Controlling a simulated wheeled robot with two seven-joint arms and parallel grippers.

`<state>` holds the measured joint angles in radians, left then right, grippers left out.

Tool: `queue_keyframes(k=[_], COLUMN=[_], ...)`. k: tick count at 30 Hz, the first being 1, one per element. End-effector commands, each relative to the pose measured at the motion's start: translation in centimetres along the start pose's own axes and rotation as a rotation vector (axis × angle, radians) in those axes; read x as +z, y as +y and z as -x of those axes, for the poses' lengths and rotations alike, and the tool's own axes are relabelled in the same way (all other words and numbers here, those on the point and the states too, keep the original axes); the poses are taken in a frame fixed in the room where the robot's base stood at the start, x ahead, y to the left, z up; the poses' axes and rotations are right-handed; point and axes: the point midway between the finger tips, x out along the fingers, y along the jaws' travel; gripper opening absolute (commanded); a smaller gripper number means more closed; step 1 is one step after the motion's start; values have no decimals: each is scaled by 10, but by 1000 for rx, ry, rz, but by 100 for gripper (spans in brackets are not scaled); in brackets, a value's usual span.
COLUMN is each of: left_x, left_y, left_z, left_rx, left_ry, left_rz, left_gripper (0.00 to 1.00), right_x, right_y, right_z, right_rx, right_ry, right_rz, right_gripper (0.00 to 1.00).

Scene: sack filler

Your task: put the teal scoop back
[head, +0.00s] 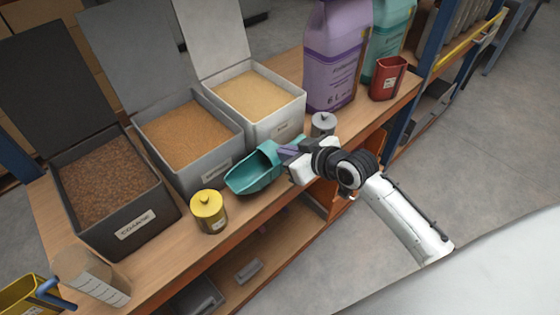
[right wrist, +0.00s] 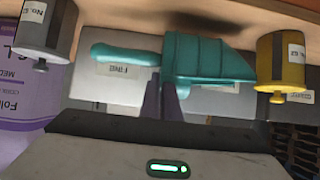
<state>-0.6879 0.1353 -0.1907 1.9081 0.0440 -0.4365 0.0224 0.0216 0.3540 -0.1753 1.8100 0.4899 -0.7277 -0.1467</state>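The teal scoop (head: 254,172) is over the front strip of the wooden bench, in front of the grey bin. It spans the middle of the right wrist view, handle (right wrist: 122,57) left and bowl (right wrist: 208,62) right. My right gripper (head: 290,154) reaches in from the right at the handle. Its two purple fingers (right wrist: 162,98) are close together with teal between them, shut on the scoop where handle and bowl meet. A shadow on the wood suggests the scoop is slightly raised; exact contact with the bench is unclear. My left gripper is out of view.
Open bins hold brown (head: 103,184), orange (head: 187,134) and pale grain (head: 255,95). A yellow canister (head: 209,212) and a grey canister (head: 323,124) flank the scoop. A clear measuring jug (head: 90,276), purple sack (head: 335,57) and red container (head: 388,79) also stand nearby.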

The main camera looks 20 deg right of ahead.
Motion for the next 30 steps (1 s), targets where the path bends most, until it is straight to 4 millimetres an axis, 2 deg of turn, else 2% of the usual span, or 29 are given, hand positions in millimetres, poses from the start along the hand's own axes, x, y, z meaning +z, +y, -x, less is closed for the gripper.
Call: queue_keyframes(k=[6,17,21,30], left_x=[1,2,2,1], left_y=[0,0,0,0], left_z=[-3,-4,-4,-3], left_rx=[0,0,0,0], left_ry=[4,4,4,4], left_rz=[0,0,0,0], left_gripper=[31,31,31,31], right_x=[27,30,31,30], right_y=[0,0,0,0], right_z=[-15,-18,-18,-17], right_rx=[0,0,0,0], right_ry=[-2,0,-1,-1], right_rz=[-1,0,0,0], right_gripper=[0,0,21,21])
